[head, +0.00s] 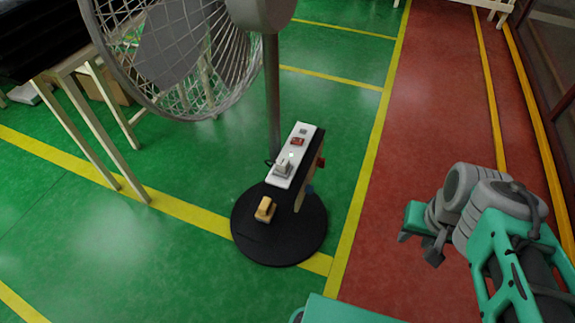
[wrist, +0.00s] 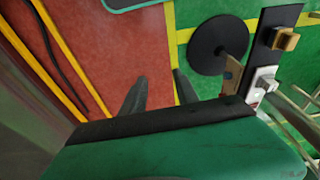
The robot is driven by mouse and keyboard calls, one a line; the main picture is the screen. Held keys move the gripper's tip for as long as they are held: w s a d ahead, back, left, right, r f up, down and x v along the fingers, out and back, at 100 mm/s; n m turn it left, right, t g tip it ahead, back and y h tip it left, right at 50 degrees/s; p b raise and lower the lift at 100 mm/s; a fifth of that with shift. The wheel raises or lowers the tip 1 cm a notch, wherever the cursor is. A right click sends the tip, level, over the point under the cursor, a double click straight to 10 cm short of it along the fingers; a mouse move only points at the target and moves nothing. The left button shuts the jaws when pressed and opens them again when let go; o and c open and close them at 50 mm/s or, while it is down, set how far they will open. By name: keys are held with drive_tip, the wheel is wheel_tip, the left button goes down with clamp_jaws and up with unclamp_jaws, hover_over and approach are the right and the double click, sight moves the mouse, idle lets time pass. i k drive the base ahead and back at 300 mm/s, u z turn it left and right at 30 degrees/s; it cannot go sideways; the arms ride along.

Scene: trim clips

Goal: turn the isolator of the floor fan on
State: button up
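The floor fan has a round wire cage (head: 170,60), a grey pole and a black disc base (head: 280,245); the base also shows in the wrist view (wrist: 205,50). A slanted control box near the base has a white panel (head: 307,130) with a red switch (head: 297,141) and a grey switch (head: 283,169). A yellow-brown handle (head: 265,209) sits below the white panel; a similar one shows on a black panel in the wrist view (wrist: 286,40). Which part is the isolator, and its setting, I cannot tell. My gripper (head: 418,247) is open and empty, right of the box and apart from it.
A pale-legged table (head: 95,130) stands left. The red walkway (head: 410,130) between the box and the right wall looks clear.

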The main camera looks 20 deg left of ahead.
sight(321, 162)
drive_tip(key=u, duration=0.45)
drive_tip(key=i, duration=0.45)
drive_tip(key=u, duration=0.55)
drive_tip(key=k, duration=0.45)
drive_tip(key=z, duration=0.65)
drive_tip(key=i, duration=0.6)
drive_tip(key=u, duration=0.55)
